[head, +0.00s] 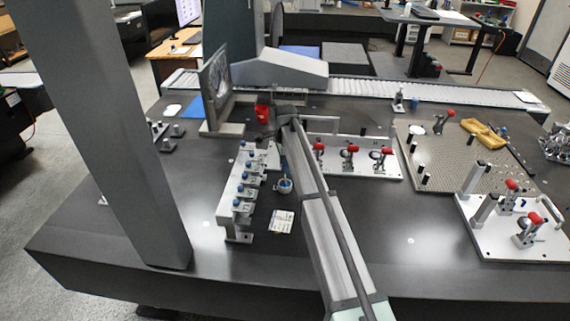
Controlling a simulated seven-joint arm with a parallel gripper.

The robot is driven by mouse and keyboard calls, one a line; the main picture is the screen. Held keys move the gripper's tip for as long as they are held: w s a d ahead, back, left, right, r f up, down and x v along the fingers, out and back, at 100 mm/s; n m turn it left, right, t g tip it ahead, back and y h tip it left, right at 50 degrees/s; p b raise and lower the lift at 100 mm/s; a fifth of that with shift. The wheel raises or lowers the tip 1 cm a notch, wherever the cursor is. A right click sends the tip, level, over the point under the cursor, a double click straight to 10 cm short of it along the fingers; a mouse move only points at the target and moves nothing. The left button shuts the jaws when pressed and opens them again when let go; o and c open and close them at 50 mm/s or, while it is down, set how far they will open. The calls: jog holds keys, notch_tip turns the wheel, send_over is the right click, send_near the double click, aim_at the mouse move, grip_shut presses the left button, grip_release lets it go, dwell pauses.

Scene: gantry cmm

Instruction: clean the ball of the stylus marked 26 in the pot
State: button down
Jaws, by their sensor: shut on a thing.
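The stylus rack (239,223) is a pale metal stand holding a row of blue-topped styli; their marks are too small to read. The small white pot (285,187) stands on the dark table to the right of the rack, with blue showing at its mouth. My gripper (281,152) is just beyond the pot, by the far end of the rack, largely hidden by my arm. It is shut on what seems to be a stylus, with a slim bluish part (284,164) showing below, above the pot. Its ball and number cannot be made out.
A printed card (282,222) lies in front of the pot. A red container (262,113) and an upright panel (215,84) stand behind the rack. Fixture plates with red-handled clamps (350,155) lie to the right.

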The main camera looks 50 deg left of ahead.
jog(key=m, duration=0.6)
jog(key=shift+f, duration=0.1)
jog(key=m, duration=0.5)
jog(key=shift+m, duration=0.3)
jog(key=n, duration=1.1)
jog(key=shift+n, duration=0.3)
jog(key=m, duration=0.5)
jog(key=shift+m, duration=0.3)
jog(key=m, duration=0.6)
